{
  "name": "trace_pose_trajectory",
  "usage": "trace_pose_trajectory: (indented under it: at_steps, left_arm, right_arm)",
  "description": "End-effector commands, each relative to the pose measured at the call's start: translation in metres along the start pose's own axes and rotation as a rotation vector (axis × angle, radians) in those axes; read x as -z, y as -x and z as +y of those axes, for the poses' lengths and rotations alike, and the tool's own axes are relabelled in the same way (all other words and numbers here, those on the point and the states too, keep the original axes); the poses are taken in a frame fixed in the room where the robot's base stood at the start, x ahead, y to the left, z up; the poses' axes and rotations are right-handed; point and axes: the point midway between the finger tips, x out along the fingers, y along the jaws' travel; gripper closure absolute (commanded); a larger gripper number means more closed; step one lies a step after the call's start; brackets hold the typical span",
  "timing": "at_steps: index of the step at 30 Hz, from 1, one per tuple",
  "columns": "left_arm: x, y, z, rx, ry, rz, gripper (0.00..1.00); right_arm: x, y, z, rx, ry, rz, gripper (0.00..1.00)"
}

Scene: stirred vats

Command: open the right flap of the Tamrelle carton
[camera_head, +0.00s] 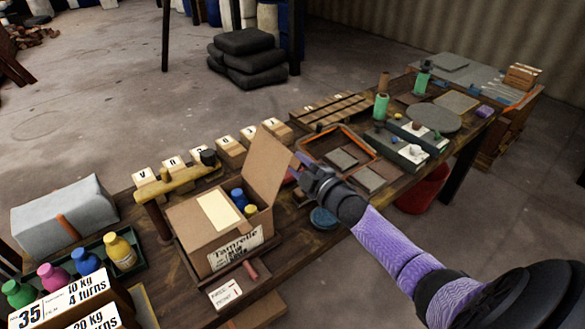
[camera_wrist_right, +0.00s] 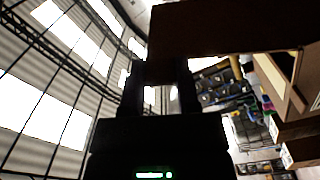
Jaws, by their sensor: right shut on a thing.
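The Tamrelle carton (camera_head: 195,236) stands on the wooden bench, its name on a white front label. Its right flap (camera_head: 268,165) stands raised, tilted a little to the right. The left flap (camera_head: 190,212) lies flat over the left part, a cream sheet (camera_head: 219,211) on it. A blue-capped and a yellow-capped bottle show inside. My right gripper (camera_head: 296,171) is at the raised flap's right edge, shut on it; the fingertips are partly hidden. In the right wrist view the dark flap panel (camera_wrist_right: 230,28) fills the top, at the fingers (camera_wrist_right: 160,75). My left gripper is not in view.
A wooden bar on a post (camera_head: 180,181) stands close behind the carton. Lettered blocks (camera_head: 230,152) line the back edge. Coloured bottles (camera_head: 120,251) stand at the left. An orange-rimmed tray (camera_head: 318,150) and a blue round dish (camera_head: 323,218) lie right of the carton.

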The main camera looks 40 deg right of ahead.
Motion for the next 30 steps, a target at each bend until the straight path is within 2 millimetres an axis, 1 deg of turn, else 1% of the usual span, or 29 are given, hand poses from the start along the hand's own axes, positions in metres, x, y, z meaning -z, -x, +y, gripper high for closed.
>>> trace_pose_trajectory:
  at_steps: [7, 21, 22, 23, 24, 30]
  left_arm:
    - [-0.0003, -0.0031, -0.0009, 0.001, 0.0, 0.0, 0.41]
    - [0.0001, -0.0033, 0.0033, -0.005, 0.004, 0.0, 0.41]
    - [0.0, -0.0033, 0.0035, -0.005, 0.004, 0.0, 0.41]
    - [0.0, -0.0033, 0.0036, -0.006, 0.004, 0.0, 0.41]
    - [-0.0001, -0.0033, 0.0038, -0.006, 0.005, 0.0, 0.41]
    - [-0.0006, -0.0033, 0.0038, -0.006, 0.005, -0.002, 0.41]
  right_arm:
    - [-0.008, -0.0001, -0.0003, 0.0, -0.055, 0.0, 1.0]
    - [-0.0092, 0.0, -0.0005, 0.0, -0.067, 0.0, 1.0]
    - [-0.0092, 0.0, -0.0005, 0.0, -0.067, 0.0, 0.56]
    - [-0.0092, 0.0, -0.0006, 0.0, -0.067, 0.0, 0.49]
    - [-0.0092, 0.0, -0.0006, 0.0, -0.067, 0.0, 0.44]
    - [-0.0091, 0.0, -0.0007, 0.001, -0.067, 0.0, 0.44]
